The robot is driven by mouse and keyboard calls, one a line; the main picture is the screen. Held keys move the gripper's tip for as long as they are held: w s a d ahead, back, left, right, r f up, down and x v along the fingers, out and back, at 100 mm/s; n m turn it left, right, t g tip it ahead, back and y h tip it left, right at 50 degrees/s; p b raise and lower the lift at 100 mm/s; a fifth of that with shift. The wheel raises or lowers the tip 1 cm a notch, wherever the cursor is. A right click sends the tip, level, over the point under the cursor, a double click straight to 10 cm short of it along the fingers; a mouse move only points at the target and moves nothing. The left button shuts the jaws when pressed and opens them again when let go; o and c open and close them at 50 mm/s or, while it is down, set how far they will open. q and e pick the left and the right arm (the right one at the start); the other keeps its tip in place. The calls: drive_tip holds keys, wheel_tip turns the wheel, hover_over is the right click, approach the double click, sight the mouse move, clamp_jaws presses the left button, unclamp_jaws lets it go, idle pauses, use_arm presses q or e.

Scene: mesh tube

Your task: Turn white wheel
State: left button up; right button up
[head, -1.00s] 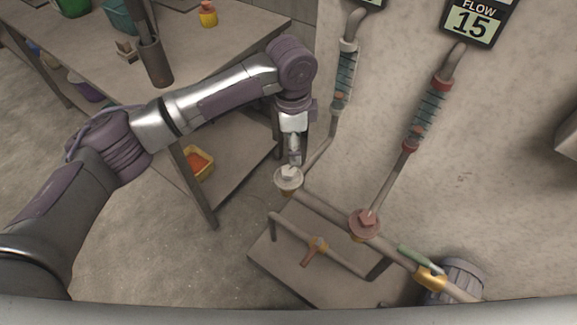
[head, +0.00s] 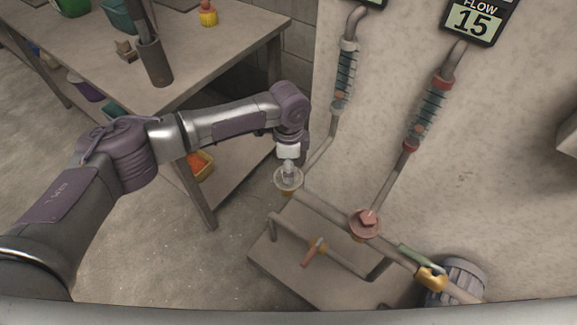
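The white wheel (head: 288,180) sits on the pipe at the left end of the pipework, below the left mesh tube (head: 345,75). My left gripper (head: 288,172) points down right over the wheel and hides part of its top. The fingers are small and I cannot tell whether they grip the wheel's handle. My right gripper is not in view.
A red wheel (head: 365,222) stands to the right on the same pipe, below a second mesh tube (head: 428,112) and a display reading FLOW 15 (head: 474,22). A yellow valve (head: 431,279) is lower right. A wooden table (head: 205,75) with containers stands at upper left.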

use_arm(q)
drive_tip(key=shift+f, duration=0.4)
